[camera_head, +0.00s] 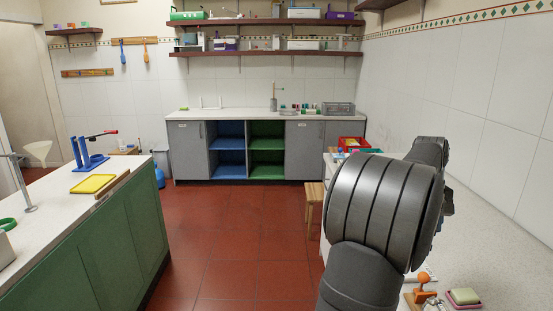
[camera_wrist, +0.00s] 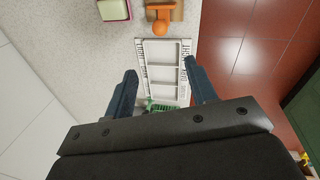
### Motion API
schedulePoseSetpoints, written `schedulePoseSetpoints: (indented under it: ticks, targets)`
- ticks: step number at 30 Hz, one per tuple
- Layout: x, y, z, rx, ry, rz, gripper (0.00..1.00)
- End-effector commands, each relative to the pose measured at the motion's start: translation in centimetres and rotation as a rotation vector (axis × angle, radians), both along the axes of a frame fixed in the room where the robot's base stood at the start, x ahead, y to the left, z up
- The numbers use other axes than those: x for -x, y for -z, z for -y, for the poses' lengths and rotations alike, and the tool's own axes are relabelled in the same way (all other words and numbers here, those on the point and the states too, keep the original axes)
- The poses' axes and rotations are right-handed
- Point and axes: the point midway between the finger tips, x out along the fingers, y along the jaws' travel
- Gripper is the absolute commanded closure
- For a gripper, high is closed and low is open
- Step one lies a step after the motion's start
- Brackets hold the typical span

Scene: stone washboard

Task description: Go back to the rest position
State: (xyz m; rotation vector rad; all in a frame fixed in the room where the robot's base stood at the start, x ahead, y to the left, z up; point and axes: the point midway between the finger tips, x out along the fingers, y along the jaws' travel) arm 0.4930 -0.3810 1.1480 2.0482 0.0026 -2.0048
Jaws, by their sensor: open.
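My gripper (camera_wrist: 160,66) shows in the wrist view with its two dark fingers wide apart and nothing held between them. Beyond the fingers lies a white tray (camera_wrist: 187,75) with several compartments and dark lettering on its side strips. A green item (camera_wrist: 160,104) shows at the tray's near end, partly hidden by the gripper body. In the head view my arm fills the right foreground, and the gripper itself cannot be made out there.
On the speckled counter (camera_wrist: 75,45) are an orange knob-like object (camera_wrist: 160,14) on a wooden block and a pink-and-green block (camera_wrist: 113,9). A red crate (camera_head: 354,143) stands farther back. A wooden stool (camera_head: 314,196) is beside the counter. The red floor (camera_head: 235,235) is clear.

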Motion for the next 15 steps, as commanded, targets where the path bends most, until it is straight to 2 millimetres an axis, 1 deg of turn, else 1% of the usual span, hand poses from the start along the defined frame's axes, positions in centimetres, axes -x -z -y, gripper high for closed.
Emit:
schedulePoseSetpoints:
  ticks: [1, 2, 3, 15]
  targets:
    - [0.0, -1.1, -0.2, 0.002, -0.001, 0.003, 0.48]
    - [0.0, -1.7, -0.3, 0.001, -0.001, 0.003, 0.48]
    - [0.0, 0.0, -0.1, -0.003, 0.000, -0.005, 0.48]
    - [-0.2, 8.0, 1.5, -0.003, 0.001, -0.005, 0.48]
